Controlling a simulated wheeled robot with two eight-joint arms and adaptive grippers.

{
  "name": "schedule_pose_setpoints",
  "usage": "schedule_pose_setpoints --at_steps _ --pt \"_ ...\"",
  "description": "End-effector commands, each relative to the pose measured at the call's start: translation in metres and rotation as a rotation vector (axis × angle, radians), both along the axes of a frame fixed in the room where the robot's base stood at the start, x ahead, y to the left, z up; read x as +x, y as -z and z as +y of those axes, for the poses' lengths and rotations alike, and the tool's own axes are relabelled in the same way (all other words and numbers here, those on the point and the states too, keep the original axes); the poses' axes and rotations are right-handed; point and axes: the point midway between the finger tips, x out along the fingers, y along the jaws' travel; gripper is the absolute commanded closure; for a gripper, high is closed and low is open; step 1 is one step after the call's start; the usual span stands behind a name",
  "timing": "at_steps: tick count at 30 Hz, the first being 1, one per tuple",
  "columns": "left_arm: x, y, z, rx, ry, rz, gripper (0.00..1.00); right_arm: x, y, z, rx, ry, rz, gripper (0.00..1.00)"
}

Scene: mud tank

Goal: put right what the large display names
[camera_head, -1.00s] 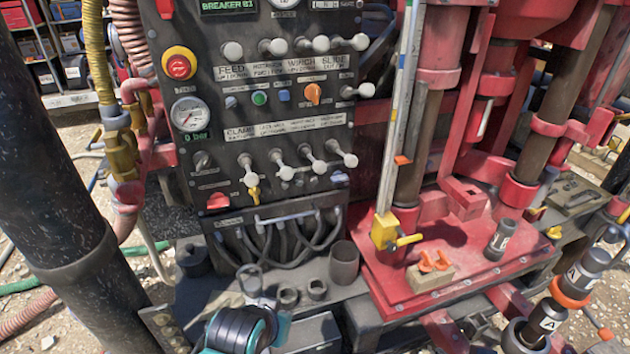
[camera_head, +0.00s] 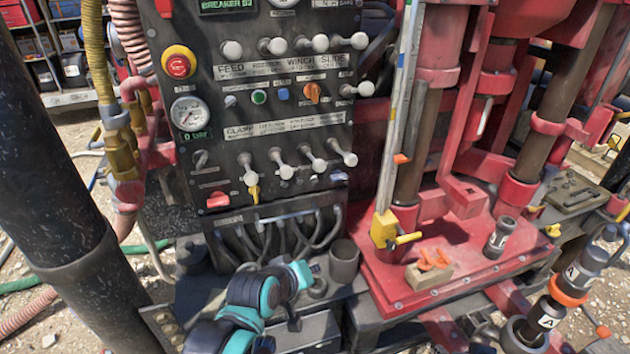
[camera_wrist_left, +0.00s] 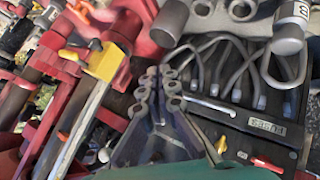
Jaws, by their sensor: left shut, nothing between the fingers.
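A green-lit display (camera_head: 228,5) at the top of the dark control panel (camera_head: 215,150) reads something like "BREAKER B3"; it is cut off by the frame edge. No breaker can be made out in these views. My left gripper (camera_head: 292,318) hangs low in front of the panel, at the end of my black and teal arm. In the left wrist view its grey, jointed fingers (camera_wrist_left: 161,80) are together and empty, apart from the hoses (camera_wrist_left: 235,65) and the sockets. My right gripper is not in view.
The panel carries white-knobbed levers (camera_head: 275,45), a red stop button (camera_head: 178,66), a gauge (camera_head: 190,113) and a red switch (camera_head: 218,200). A grey cup (camera_head: 344,262) stands right of my gripper. The red deck (camera_head: 460,250) holds an orange-topped block (camera_head: 428,274) and a dark cylinder (camera_head: 500,238).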

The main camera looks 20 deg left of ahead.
Motion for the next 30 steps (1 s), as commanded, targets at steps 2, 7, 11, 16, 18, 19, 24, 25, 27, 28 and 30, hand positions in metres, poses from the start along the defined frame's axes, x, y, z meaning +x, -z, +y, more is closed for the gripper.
schedule_pose_setpoints --at_steps 2,7,11,16,18,19,24,25,27,28,30 --pt "0.032 -0.01 -0.005 -0.168 -0.101 -0.038 1.0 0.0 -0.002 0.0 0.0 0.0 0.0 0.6" --pt "0.094 -0.026 -0.01 -0.563 -0.317 -0.105 1.0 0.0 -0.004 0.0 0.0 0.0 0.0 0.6" --pt "0.133 -0.033 -0.006 -0.848 -0.457 -0.137 1.0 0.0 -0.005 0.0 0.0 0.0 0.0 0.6" --pt "0.165 -0.034 0.003 -1.126 -0.582 -0.159 1.0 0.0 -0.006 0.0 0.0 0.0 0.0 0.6" --pt "0.172 -0.034 0.005 -1.197 -0.612 -0.163 1.0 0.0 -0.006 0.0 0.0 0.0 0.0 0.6" --pt "0.174 -0.033 0.006 -1.221 -0.623 -0.164 1.0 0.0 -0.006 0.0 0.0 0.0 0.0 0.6" --pt "0.18 -0.033 0.009 -1.278 -0.645 -0.167 1.0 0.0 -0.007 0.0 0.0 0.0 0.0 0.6" --pt "0.18 -0.033 0.009 -1.279 -0.646 -0.167 1.0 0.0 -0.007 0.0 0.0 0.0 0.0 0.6" --pt "0.179 -0.033 0.009 -1.278 -0.645 -0.167 1.0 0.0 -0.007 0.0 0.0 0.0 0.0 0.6" --pt "0.179 -0.033 0.008 -1.278 -0.646 -0.166 1.0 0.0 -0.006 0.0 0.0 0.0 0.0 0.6" --pt "0.179 -0.033 0.008 -1.277 -0.645 -0.167 1.0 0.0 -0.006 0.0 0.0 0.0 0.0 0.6"
